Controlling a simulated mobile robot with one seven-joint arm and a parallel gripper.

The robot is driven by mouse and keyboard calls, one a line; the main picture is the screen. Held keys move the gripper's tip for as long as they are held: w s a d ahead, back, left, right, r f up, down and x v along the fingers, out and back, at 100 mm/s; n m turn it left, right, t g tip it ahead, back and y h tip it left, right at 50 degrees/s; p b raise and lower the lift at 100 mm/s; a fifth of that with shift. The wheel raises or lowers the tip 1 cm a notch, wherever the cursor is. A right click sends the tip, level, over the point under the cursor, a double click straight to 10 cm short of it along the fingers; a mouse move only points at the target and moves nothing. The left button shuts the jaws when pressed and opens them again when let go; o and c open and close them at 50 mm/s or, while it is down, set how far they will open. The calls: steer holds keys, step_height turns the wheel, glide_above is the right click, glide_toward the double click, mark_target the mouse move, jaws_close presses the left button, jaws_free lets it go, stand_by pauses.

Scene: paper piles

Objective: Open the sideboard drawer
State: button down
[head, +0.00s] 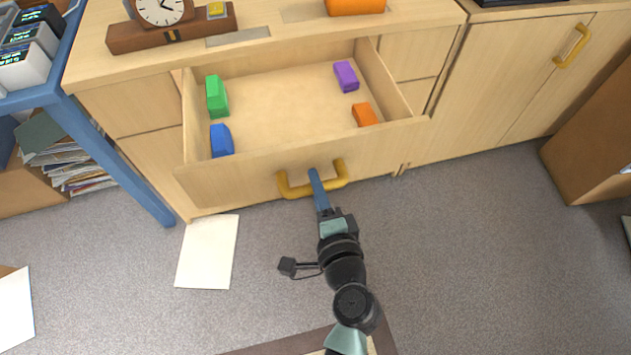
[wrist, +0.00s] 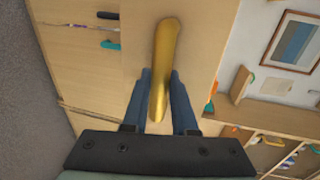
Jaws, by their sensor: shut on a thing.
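The sideboard drawer (head: 250,173) is pulled well out from the wooden sideboard (head: 290,43), and its inside shows in the head view. Its yellow handle (head: 341,175) is on the front face. My gripper (head: 314,175) is shut on the handle near its middle. In the wrist view the handle (wrist: 163,70) runs between the two blue fingers of my gripper (wrist: 160,92). Inside the drawer lie a green block (head: 217,97), a blue block (head: 221,140), a purple block (head: 346,76) and an orange block (head: 365,115).
A clock (head: 161,10) stands on the sideboard top. A blue-framed shelf (head: 110,155) stands left of the drawer. A white sheet (head: 208,252) lies on the carpet below the drawer's left side. A brown box (head: 598,140) is at the right. The carpet (head: 480,260) right of my arm is clear.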

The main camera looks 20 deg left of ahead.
steer(key=c, duration=0.7)
jaws_free()
steer(key=p+v, duration=0.1)
steer(key=v, duration=1.2)
